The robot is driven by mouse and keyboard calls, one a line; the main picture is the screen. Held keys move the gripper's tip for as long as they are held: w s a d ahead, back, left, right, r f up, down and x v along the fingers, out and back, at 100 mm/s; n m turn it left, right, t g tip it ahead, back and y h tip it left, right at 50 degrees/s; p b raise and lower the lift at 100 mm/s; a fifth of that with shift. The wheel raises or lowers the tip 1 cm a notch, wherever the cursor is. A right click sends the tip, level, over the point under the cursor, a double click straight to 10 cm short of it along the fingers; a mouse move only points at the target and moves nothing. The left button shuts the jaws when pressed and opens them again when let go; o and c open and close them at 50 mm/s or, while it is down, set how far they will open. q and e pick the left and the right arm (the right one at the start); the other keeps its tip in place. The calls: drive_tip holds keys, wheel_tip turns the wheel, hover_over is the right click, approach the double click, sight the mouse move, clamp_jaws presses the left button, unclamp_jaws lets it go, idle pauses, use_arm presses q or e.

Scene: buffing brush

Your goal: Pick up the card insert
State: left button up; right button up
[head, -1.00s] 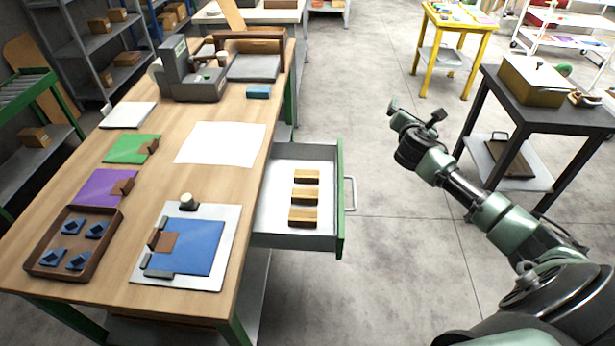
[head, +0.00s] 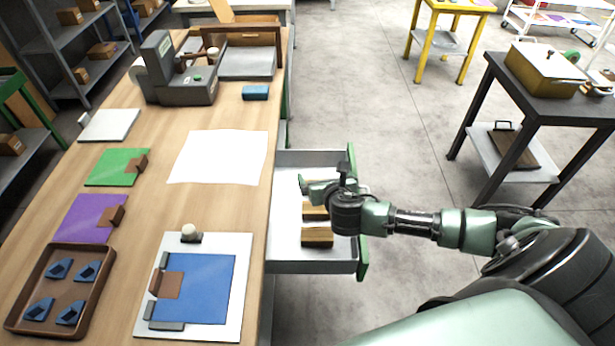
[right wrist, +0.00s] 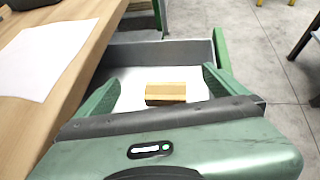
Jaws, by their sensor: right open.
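No item in view is plainly marked as the card insert, and I cannot tell which one it is. My right gripper (head: 312,190) is above the open drawer (head: 286,262), over its wooden blocks. Its two fingers are apart and empty. In the right wrist view, a tan and brown block (right wrist: 166,92) shows beyond and between the open fingers (right wrist: 161,76). In the head view, two blocks show in the drawer, a nearer one (head: 317,237) and one behind it (head: 316,214); the gripper hides the space behind them. My left gripper is out of view.
The workbench holds a white sheet (head: 218,157), a blue panel (head: 205,290) on a white board, purple (head: 88,217) and green (head: 112,168) cards with brown pieces, and a brown tray (head: 101,295). A dark side table (head: 545,105) stands right. The floor between is clear.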

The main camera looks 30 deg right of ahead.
drive_tip(key=f, duration=0.4)
drive_tip(key=f+b, duration=0.1)
drive_tip(key=f, duration=0.1)
drive_tip(key=shift+s+f, duration=0.15)
drive_tip(key=shift+s, duration=0.25)
drive_tip(key=shift+w+d+f, duration=0.15)
drive_tip(key=shift+w+f, duration=0.4)
drive_tip(key=shift+f, duration=0.3)
drive_tip(key=shift+x, duration=0.85)
drive_tip(key=b+x, duration=0.1)
drive_tip(key=x, duration=0.2)
drive_tip(key=shift+w+d+f, duration=0.1)
drive_tip(key=shift+w+f, duration=0.1)
drive_tip(key=shift+w, duration=0.15)
drive_tip(key=shift+w+d+f, duration=0.15)
drive_tip(key=shift+w+f, duration=0.1)
drive_tip(key=shift+w, duration=0.2)
drive_tip(key=shift+c, duration=0.7)
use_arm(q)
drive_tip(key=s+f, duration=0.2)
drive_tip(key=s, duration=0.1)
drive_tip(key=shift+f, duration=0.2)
use_arm(e)
drive_tip(key=c, duration=1)
